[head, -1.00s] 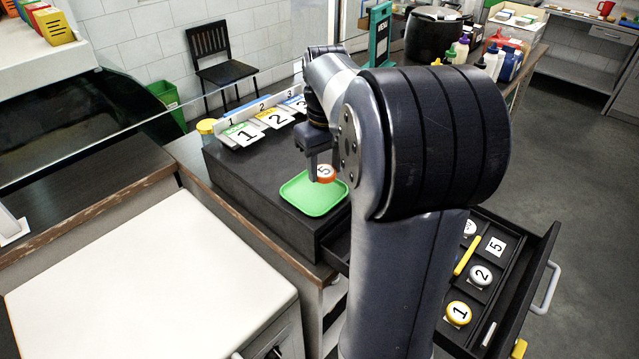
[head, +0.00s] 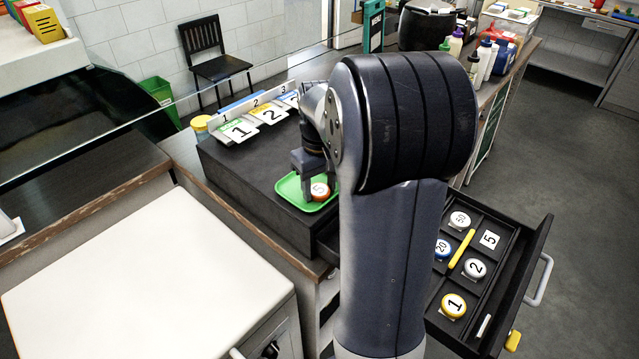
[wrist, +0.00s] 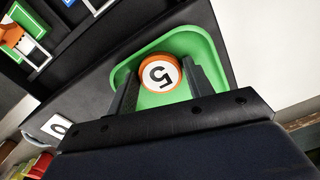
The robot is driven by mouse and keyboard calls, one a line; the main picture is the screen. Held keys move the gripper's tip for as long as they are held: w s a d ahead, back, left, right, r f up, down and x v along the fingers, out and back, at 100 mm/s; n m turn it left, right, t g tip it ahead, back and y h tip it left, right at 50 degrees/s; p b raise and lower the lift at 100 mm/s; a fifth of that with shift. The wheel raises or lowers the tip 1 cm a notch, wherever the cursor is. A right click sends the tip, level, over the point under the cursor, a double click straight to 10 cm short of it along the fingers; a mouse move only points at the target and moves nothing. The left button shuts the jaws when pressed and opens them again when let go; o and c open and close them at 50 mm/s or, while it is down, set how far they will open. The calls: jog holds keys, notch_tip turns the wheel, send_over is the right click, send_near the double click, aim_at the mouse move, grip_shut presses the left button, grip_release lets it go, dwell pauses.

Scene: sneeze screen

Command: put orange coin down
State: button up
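The orange coin (head: 320,190), with a white face and a 5, is at the green tray (head: 292,190), low over or on its floor; I cannot tell if it touches. The tray lies on the dark counter box. My gripper (head: 318,188) points down into the tray, its fingers on either side of the coin. In the wrist view the coin (wrist: 160,75) sits between the two fingers (wrist: 159,80), which look closed against its sides, with the tray (wrist: 205,45) around and beneath it. My arm hides part of the tray's right side in the head view.
An open drawer (head: 490,290) at right holds several numbered coins and a yellow bar (head: 461,249). A glass screen edge runs above the counter. A white worktop (head: 150,270) is clear at front left.

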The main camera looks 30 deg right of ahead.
aim_at(320, 190)
jog(key=o, duration=0.3)
jog(key=shift+r, duration=0.1)
notch_tip(320, 190, up, 12)
jog(key=shift+r, duration=0.1)
dwell(0.4)
notch_tip(320, 190, down, 12)
jog(key=shift+r, duration=1.45)
